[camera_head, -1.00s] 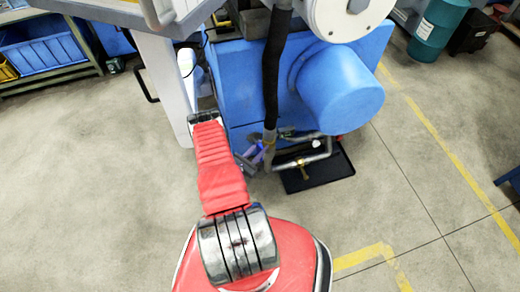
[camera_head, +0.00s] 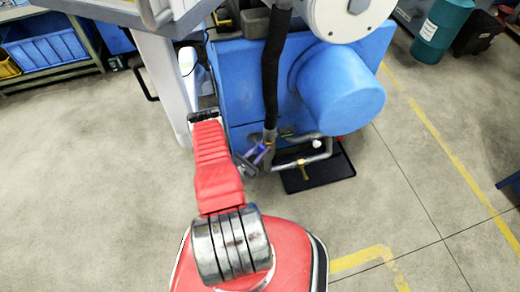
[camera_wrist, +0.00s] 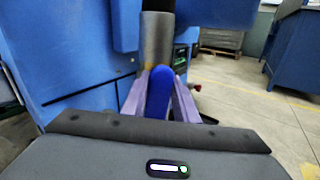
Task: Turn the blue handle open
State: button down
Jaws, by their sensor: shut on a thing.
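The blue handle (camera_wrist: 160,92) is in the middle of the wrist view, between the two purple fingers of my gripper (camera_wrist: 160,100). My gripper is shut on it. Behind it stands a grey metal pipe fitting (camera_wrist: 156,42). In the head view my gripper (camera_head: 257,154) is small, beside the foot of the black hose, and only a small bluish-purple patch shows there. The handle's exact angle is hard to tell, as my fingers and the pipework partly hide it.
The big blue machine (camera_head: 240,75) stands close behind the pipes. A black hose (camera_head: 272,80) runs down to the grey pipework (camera_head: 305,160), above a black drip tray (camera_head: 325,176). A white machine leg (camera_head: 165,85) stands left of my arm. The floor at left is clear.

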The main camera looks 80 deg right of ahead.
jog(key=shift+s+f, duration=0.1)
jog(key=c, duration=1.4)
grip_release()
jog(key=v, duration=1.4)
